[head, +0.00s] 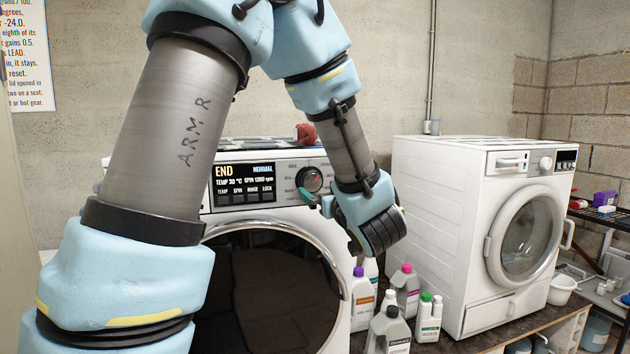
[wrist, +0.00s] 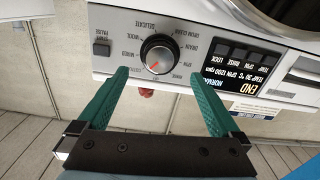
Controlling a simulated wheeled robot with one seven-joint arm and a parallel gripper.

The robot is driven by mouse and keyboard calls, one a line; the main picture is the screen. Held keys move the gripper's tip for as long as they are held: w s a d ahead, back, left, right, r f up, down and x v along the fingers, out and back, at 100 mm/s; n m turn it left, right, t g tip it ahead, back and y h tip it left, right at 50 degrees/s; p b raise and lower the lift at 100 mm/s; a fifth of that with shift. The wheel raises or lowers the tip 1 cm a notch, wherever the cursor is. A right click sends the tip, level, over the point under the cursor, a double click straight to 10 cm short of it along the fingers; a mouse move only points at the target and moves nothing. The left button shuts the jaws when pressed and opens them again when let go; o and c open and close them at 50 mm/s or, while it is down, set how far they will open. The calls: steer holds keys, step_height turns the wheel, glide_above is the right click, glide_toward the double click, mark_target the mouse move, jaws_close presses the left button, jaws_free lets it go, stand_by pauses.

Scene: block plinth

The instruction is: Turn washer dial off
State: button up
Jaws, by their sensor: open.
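The washer (head: 275,165) is white with a round dark door and a lit display (head: 243,184) reading "END" and "NORMAL". Its dial (head: 311,179) is dark with a silver rim, right of the display in the head view. In the wrist view the dial (wrist: 157,54) appears upside down, its red mark pointing toward the lower left. Programme labels ring it. My gripper (wrist: 161,76) is open and empty, with green fingers. Its tips lie either side of the dial and slightly below it in the wrist view; I cannot tell whether they touch the panel. In the head view one finger (head: 307,197) shows by the dial.
A start/pause button (wrist: 101,48) lies beside the dial. A reddish object (head: 306,133) sits on the washer's top. Several bottles (head: 389,328) stand below my wrist. A second white machine (head: 470,225) stands to the right, with a white bowl (head: 562,290) near it.

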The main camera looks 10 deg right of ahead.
mark_target(313, 183)
steer(key=w, duration=0.2)
steer(key=w+p, duration=0.1)
steer(key=w, duration=0.3)
steer(key=shift+w+a+p, duration=0.2)
steer(key=shift+a+p, duration=0.2)
steer(key=c, duration=1.3)
